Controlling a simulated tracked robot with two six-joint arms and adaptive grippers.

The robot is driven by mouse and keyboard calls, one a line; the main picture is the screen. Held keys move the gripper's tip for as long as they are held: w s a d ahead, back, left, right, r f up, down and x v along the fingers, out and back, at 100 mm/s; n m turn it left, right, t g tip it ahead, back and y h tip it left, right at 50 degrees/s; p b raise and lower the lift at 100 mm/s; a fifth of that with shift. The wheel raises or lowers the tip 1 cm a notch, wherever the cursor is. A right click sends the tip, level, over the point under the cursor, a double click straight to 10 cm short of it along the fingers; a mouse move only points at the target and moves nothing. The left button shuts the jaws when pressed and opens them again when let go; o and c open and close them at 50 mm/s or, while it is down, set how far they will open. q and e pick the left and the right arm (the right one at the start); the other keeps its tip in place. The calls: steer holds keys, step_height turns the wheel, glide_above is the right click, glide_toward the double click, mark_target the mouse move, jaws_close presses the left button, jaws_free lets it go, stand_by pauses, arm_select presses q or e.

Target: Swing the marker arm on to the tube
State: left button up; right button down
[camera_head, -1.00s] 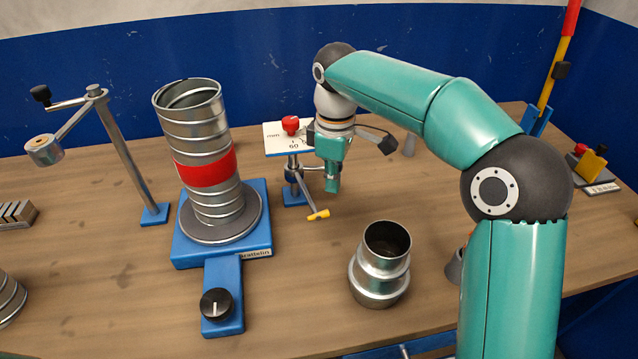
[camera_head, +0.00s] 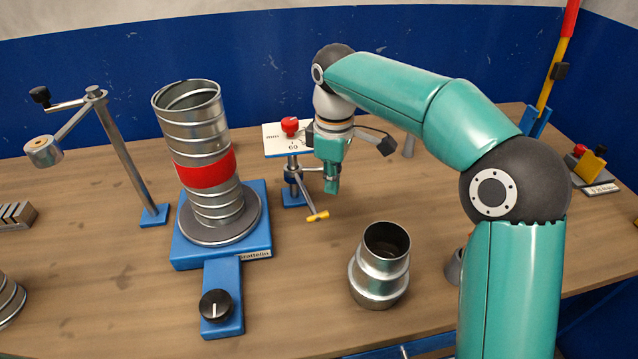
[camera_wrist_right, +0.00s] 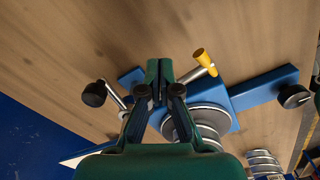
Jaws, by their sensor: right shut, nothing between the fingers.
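The tube (camera_head: 208,140), a ribbed metal duct with a red band, stands upright on a round plate on the blue base (camera_head: 260,240). The marker arm (camera_head: 308,201) is a thin rod with a yellow tip on a small stand right of the tube. Its tip (camera_head: 318,216) points toward the front, apart from the tube; it also shows in the right wrist view (camera_wrist_right: 202,56). My right gripper (camera_head: 332,186) points down just right of the stand, shut and empty; its fingers (camera_wrist_right: 160,72) are together. Whether it touches the stand is unclear. My left gripper is out of view.
A black dial (camera_head: 216,305) is on the base's front. Left of the tube stands a crank post (camera_head: 125,155). Bare wood lies between tube and reducer.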

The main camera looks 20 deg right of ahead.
steer(key=shift+f, duration=0.15)
steer(key=shift+f+b, duration=0.8)
steer(key=shift+f, duration=0.25)
steer(key=shift+a, duration=0.1)
stand_by(0.4)
steer(key=a+p, duration=0.1)
steer(key=a, duration=0.5)
steer(key=shift+w+p, duration=0.25)
steer(key=shift+p, duration=0.05)
stand_by(0.8)
steer(key=shift+a, duration=0.1)
stand_by(0.3)
step_height(320, 180, up, 9)
steer(key=p, duration=0.9)
